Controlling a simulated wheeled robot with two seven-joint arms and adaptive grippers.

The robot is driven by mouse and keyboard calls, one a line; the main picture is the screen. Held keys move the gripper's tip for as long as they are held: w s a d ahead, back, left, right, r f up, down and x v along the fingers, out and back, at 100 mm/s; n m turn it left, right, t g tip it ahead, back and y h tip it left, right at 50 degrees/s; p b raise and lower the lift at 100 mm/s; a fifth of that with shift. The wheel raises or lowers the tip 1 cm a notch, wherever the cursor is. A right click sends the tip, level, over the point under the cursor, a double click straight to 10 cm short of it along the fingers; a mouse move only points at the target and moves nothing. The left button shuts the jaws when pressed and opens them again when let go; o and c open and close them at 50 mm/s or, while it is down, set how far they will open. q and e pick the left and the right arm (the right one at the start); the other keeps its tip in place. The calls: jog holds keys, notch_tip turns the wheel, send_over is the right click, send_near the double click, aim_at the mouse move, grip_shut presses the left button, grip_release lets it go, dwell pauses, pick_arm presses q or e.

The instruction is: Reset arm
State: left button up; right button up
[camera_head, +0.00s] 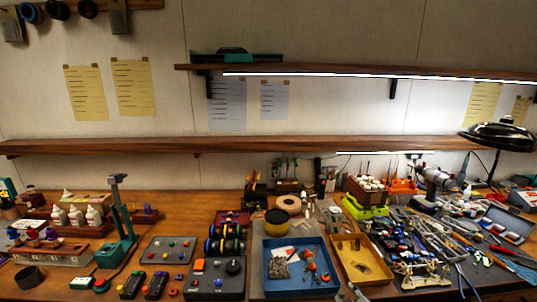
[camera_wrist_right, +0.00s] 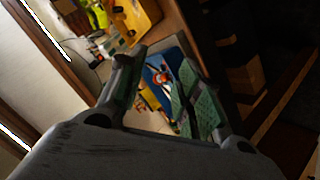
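My right gripper (camera_wrist_right: 158,64) shows in the right wrist view with its two fingers spread apart and nothing between them. Beyond the fingers lies the blue tray (camera_wrist_right: 152,58) with orange-handled items, partly hidden by the fingers. My left gripper is in neither view. In the head view, I cannot clearly make out either arm over the workbench (camera_head: 146,226).
The blue tray (camera_head: 269,278) and a yellow tray (camera_head: 382,275) sit at the front middle. Tools crowd the right side. A green stand (camera_head: 117,220) rises at the left. A black lamp (camera_head: 497,137) and two wall shelves (camera_head: 250,146) stand behind.

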jog(key=s+f+m+g+y, duration=0.1)
jog(key=s+f+m+g, duration=0.25)
jog(key=s+f, duration=0.35)
jog(key=s+f+m+g+y, duration=0.1)
jog(key=s+f+m+g, duration=0.3)
jog(key=s, duration=0.6)
notch_tip(320, 180, down, 32)
jog(key=s+n+g, duration=0.2)
jog(key=s+d+f, duration=0.2)
jog(key=s+f, duration=0.8)
jog(key=s, duration=0.1)
jog(key=s+d+f, duration=0.2)
jog(key=s+f, duration=0.8)
jog(key=s, duration=0.1)
jog(key=shift+s+f+g, duration=0.2)
jog(key=shift+f+g, duration=0.15)
jog(key=shift+g, duration=0.1)
